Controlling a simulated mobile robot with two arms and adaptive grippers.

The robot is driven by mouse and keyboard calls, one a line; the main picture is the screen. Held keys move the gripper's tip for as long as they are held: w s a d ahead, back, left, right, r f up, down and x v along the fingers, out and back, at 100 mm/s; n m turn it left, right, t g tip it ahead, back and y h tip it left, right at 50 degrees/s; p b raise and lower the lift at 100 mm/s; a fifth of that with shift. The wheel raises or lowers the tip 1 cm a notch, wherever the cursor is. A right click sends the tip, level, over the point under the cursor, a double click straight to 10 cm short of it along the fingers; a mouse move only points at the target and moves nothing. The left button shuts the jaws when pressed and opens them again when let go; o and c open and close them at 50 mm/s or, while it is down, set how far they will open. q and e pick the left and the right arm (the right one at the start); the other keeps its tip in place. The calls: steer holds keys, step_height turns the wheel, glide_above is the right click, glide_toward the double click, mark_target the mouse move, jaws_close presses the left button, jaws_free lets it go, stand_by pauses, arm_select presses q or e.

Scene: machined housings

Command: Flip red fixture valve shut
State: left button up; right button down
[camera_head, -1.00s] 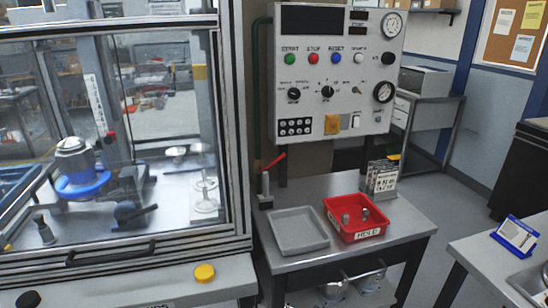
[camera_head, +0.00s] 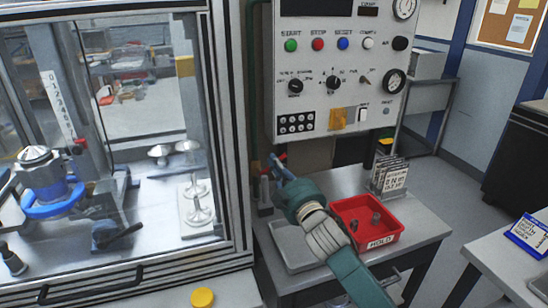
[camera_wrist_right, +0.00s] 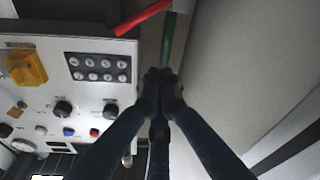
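The red valve handle (camera_head: 283,156) shows only in part, behind my right gripper's fingers, above the small grey fixture at the back left of the metal table. In the right wrist view the red handle (camera_wrist_right: 145,18) slants across the top edge, apart from the fingertips. My right gripper (camera_head: 275,161) reaches up and left over the table to the handle; in the head view I cannot tell whether it touches. In the wrist view the right gripper's fingers (camera_wrist_right: 162,82) are drawn together with nothing seen between them. My left gripper is not in view.
A control panel (camera_head: 328,104) with buttons and knobs hangs above the table. A grey tray (camera_head: 284,240) and a red HOLD bin (camera_head: 391,222) with small parts stand under and beside my right forearm. A glazed cabinet (camera_head: 240,150) stands close on the left.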

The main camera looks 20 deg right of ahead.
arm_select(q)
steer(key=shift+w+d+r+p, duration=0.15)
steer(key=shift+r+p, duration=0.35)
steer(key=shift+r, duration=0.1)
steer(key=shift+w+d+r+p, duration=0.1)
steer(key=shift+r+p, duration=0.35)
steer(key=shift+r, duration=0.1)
arm_select(e)
steer(key=w+d+f, duration=0.1)
steer(key=w+f, duration=0.2)
steer(key=w, duration=0.3)
steer(key=shift+d, duration=0.25)
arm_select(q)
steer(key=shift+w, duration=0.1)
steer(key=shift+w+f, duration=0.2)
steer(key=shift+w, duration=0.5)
arm_select(e)
steer(key=shift+d+f+m, duration=0.2)
steer(key=shift+d+m, duration=0.05)
steer(key=shift+m, duration=0.35)
